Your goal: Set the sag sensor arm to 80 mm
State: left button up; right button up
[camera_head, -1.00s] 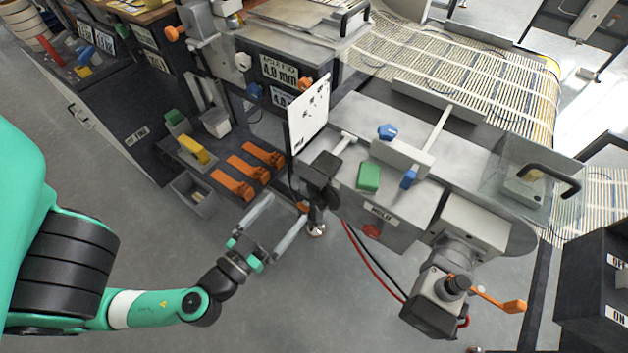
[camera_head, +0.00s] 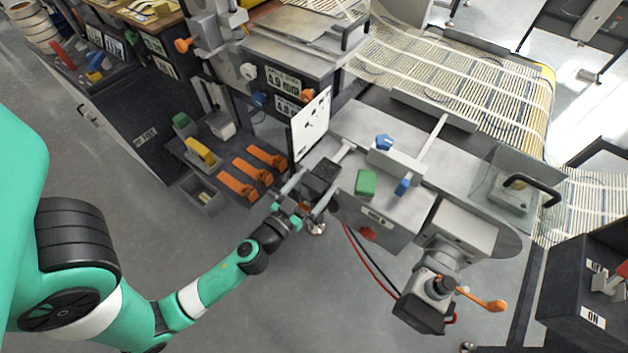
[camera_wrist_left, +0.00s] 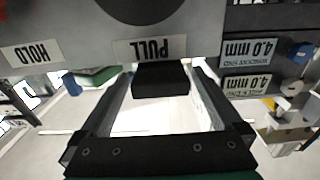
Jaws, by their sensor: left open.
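My left gripper (camera_head: 320,178) is open, its two fingers on either side of a black block (camera_head: 323,174) at the near left edge of the grey machine table. The wrist view shows the black block (camera_wrist_left: 160,79) between the finger ends, below a "PULL" label (camera_wrist_left: 152,49). I cannot tell whether the fingers touch it. A short light rod (camera_head: 343,150) lies just beyond the block. No label names the sag sensor arm and no 80 mm mark is readable. A light slide block (camera_head: 398,163) with blue knobs sits on the table. The right gripper is not in view.
A white panel (camera_head: 311,124) stands upright just beyond the gripper. Orange clamps (camera_head: 238,187) lie to its left. A green block (camera_head: 366,183) and a red button (camera_head: 368,234) are to the right. Red and black cables hang below the table. The floor in front is clear.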

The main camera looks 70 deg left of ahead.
pick_arm(q)
grip_shut()
dwell(0.5)
jog(key=shift+r, duration=0.1)
